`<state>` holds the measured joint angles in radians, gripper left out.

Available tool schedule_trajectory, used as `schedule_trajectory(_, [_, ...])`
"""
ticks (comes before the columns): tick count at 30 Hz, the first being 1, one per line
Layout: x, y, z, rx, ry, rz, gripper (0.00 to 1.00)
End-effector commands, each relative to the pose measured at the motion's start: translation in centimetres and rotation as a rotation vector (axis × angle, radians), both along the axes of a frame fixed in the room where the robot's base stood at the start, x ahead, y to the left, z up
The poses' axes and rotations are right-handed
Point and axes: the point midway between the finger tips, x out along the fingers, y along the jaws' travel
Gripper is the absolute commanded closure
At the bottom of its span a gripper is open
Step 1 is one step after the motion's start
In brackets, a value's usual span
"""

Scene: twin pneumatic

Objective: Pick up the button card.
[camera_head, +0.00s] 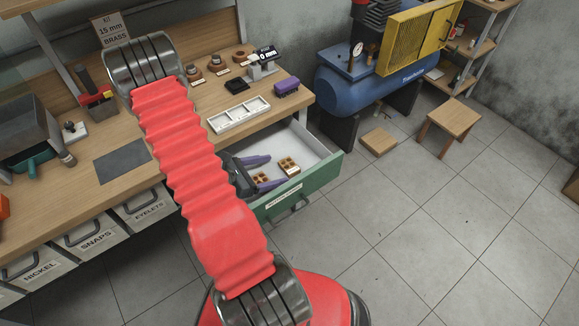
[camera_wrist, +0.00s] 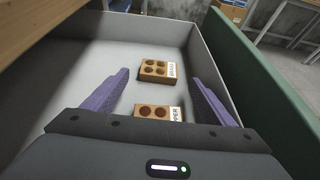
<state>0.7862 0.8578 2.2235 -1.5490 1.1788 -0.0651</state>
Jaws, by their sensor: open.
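Two small brown cards with round buttons or holes lie in the open drawer. My gripper (camera_wrist: 159,77) has purple fingers and is open and empty. It reaches into the drawer, with the near card between its fingers and the far card by the tips. I cannot tell its height above them.
The drawer's green front (camera_head: 300,188) and pale walls surround my gripper. The workbench (camera_head: 195,130) overhangs its left side and holds a white tray (camera_head: 238,115) and a purple-topped brush (camera_head: 286,87). A sign (camera_head: 112,29) reads "KIT 15 mm BRASS".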

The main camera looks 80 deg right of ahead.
Motion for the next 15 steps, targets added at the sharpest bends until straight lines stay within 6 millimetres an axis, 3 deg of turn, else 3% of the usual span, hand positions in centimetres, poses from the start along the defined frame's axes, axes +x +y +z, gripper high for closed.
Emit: schedule_trajectory(15, [-3.1,-3.3,-2.0,0.001,0.001,-0.001,0.22])
